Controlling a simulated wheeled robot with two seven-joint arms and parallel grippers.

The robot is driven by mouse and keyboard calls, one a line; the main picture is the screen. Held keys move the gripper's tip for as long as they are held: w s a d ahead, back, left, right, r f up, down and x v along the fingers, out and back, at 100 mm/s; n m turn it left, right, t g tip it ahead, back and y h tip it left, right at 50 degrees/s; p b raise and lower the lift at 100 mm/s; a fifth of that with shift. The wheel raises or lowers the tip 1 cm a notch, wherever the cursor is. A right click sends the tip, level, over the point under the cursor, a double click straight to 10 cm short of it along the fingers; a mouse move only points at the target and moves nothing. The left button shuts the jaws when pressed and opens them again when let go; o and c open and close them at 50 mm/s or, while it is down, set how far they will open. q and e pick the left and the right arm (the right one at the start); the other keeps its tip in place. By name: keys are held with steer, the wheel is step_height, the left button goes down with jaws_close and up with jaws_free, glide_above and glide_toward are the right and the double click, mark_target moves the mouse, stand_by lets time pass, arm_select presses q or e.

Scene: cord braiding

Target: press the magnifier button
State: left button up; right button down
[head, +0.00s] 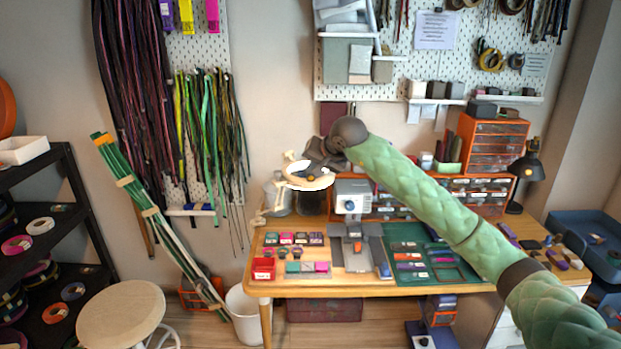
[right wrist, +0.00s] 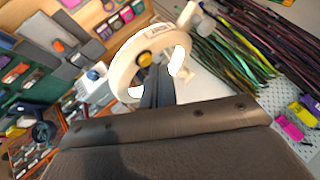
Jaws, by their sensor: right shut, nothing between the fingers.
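The magnifier is a cream ring lamp, lit white on its underside, standing over the left part of the workbench in the head view (head: 311,183). It also shows large in the right wrist view (right wrist: 124,72), with a small label on its rim. My right gripper (head: 318,158) is at the magnifier's upper edge in the head view. In the right wrist view its dark fingers (right wrist: 154,84) are shut and empty, and they overlap the ring's opening. I cannot tell whether they touch it. I cannot clearly make out the button. My left gripper is out of view.
The wooden workbench (head: 275,289) holds a grey-white device (head: 353,196), a green mat (head: 400,236), a red bin (head: 263,268) and orange drawers (head: 497,147). Cords hang on the left wall. A round stool (head: 121,312) and white bucket (head: 242,311) stand at left.

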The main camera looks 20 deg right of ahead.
step_height(320, 180, up, 6)
stand_by(0.7)
steer(key=shift+a+f, duration=0.1)
